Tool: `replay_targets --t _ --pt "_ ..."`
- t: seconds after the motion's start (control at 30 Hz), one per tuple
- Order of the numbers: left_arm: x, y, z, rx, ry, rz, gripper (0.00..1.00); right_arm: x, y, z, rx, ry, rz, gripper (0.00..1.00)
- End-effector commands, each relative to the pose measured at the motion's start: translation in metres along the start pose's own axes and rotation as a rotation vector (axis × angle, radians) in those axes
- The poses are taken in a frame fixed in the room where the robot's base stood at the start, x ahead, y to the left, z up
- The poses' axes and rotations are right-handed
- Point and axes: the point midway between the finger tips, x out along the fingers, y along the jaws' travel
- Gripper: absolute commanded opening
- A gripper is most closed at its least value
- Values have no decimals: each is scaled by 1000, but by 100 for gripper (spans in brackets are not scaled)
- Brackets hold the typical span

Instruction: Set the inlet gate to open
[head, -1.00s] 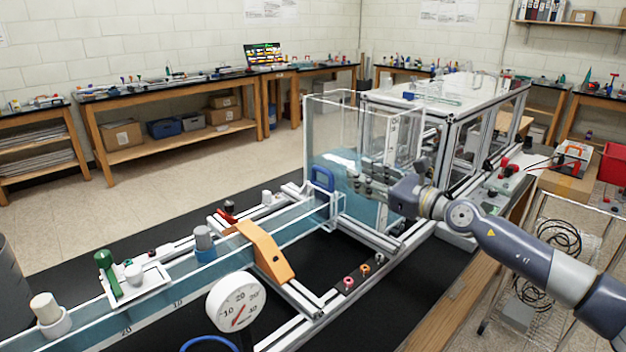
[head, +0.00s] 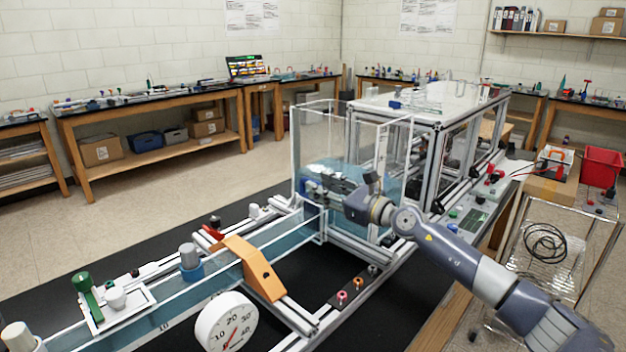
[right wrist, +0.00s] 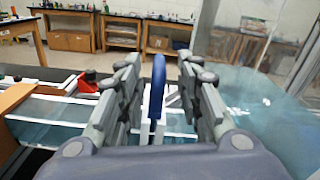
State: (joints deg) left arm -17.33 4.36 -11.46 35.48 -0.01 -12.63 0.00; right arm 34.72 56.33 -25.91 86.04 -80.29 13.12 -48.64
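The inlet gate's blue handle (right wrist: 158,88) stands upright at the mouth of the clear channel, seen edge-on in the right wrist view. My right gripper (right wrist: 157,85) is open, with one finger on each side of the handle and a visible gap on both sides. In the head view my right gripper (head: 318,184) is at the channel's junction with the clear tank (head: 322,135) and mostly covers the handle. The gate plate below the handle is hard to make out. My left gripper is not in view.
The water channel (head: 285,234) runs to the lower left under an orange bridge (head: 254,268). A round dial gauge (head: 226,323) stands in front of it. Aluminium rails and the tank's frame surround my right gripper closely. The black bench top (head: 400,310) is mostly clear at front right.

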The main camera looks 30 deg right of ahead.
Motion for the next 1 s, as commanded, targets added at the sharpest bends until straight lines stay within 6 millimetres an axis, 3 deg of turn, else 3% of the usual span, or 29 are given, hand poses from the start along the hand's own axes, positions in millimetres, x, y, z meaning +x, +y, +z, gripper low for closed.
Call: replay_targets --t 0.1,0.3,0.67,0.8,0.83,1.0 --pt "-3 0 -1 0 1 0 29 18 1 1 2 -1 0 33" --pt "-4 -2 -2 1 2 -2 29 34 0 0 0 0 0 33" --pt "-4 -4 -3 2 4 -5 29 38 1 -1 -2 1 2 33" --pt "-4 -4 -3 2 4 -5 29 38 1 0 -2 1 2 4" --pt "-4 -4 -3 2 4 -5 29 38 1 0 -2 1 2 0" --pt "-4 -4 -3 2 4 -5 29 38 1 0 -3 1 1 0"
